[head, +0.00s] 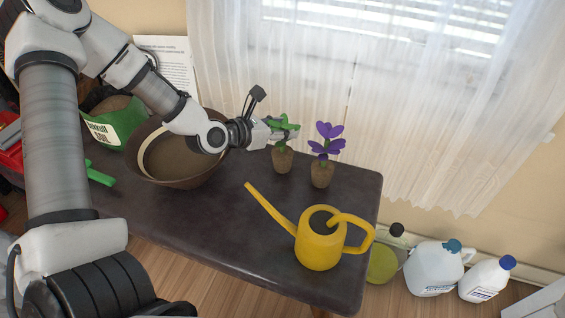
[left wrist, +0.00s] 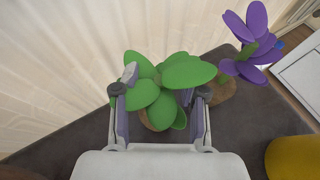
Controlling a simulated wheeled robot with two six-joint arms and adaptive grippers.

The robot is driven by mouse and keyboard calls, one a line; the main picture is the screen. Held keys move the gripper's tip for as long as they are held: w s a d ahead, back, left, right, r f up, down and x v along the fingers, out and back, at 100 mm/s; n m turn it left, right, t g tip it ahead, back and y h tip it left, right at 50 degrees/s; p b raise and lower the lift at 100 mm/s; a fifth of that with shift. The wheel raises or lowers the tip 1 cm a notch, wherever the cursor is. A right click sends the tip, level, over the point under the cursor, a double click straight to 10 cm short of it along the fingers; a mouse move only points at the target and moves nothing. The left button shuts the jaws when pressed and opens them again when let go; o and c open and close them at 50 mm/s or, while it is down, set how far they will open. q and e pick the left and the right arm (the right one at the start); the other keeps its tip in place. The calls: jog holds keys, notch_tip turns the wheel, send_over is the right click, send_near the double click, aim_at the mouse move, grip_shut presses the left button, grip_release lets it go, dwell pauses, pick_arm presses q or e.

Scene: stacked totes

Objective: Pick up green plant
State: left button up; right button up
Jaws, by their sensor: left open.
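The green plant (left wrist: 165,82) has broad green leaves and a brown root ball. In the head view its root ball (head: 283,160) stands on the dark table beside the purple flower plant (head: 323,168). My left gripper (left wrist: 158,97) is open, with its fingers on either side of the green leaves. In the head view the left gripper (head: 284,132) reaches in from the left at leaf height and hides part of the plant. I cannot tell whether the fingers touch the leaves. My right gripper is not in view.
A brown pot (head: 180,182) stands left of the plants on the table (head: 235,232). A yellow watering can (head: 318,248) stands at the front right. Several bottles stand on the floor at right. A white curtain (head: 380,100) hangs behind.

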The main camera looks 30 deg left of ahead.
pick_arm(q)
grip_shut()
jog(key=shift+r, duration=0.15)
